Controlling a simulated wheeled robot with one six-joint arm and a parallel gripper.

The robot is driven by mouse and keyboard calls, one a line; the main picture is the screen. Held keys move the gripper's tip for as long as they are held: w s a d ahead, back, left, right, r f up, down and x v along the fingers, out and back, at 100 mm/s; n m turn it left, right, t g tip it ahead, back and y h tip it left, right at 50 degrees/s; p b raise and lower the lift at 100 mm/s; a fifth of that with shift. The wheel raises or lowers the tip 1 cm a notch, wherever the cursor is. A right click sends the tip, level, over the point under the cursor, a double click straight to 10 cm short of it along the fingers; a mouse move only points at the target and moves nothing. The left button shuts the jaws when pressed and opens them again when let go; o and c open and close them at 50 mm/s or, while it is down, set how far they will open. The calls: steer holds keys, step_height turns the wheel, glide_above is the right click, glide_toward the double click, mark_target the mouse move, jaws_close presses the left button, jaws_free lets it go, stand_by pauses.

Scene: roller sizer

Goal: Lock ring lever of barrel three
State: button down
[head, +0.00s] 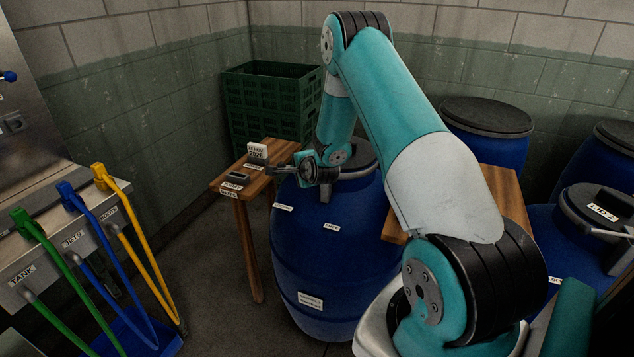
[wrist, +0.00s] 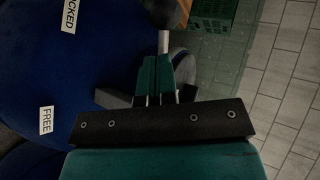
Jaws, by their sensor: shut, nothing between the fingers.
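A large blue barrel (head: 325,255) with a dark lid stands under my gripper. Its side also fills the left of the wrist view (wrist: 60,70). Two white labels on it read LOCKED (wrist: 70,14) and FREE (wrist: 46,120). My gripper (head: 284,170) is at the barrel's upper left rim, its fingers shut and empty. In the wrist view the shut fingers (wrist: 157,72) point up the picture, beside the barrel. A pale metal rod (wrist: 163,42), apparently the ring lever, shows just beyond the fingertips. I cannot tell whether they touch it. My arm hides part of the lid and ring.
A wooden table (head: 226,183) with small items stands left of the barrel, before stacked green crates (head: 265,105). More blue barrels (head: 485,135) stand at the right; one carries a LID 2 label (head: 603,212). Bare floor lies between.

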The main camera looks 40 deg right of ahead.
steer(key=shift+w+d+r+b, duration=0.1)
steer(key=shift+w+d+b, duration=0.4)
steer(key=shift+w+b, duration=0.2)
steer(key=shift+w+d+b, duration=0.45)
steer(key=shift+w+b, duration=0.2)
steer(key=shift+b, duration=0.05)
steer(key=shift+d, duration=0.25)
steer(key=shift+a+r, duration=0.1)
steer(key=shift+s+a+r, duration=0.1)
steer(key=s+a+r, duration=0.2)
steer(key=a+r, duration=0.1)
steer(key=a, duration=0.3)
steer(key=s+a+r, duration=0.3)
steer(key=a, duration=0.2)
steer(key=shift+s+a+b, duration=0.25)
steer(key=shift+a+b, duration=0.1)
steer(key=shift+b, duration=0.05)
steer(key=shift+r, duration=0.15)
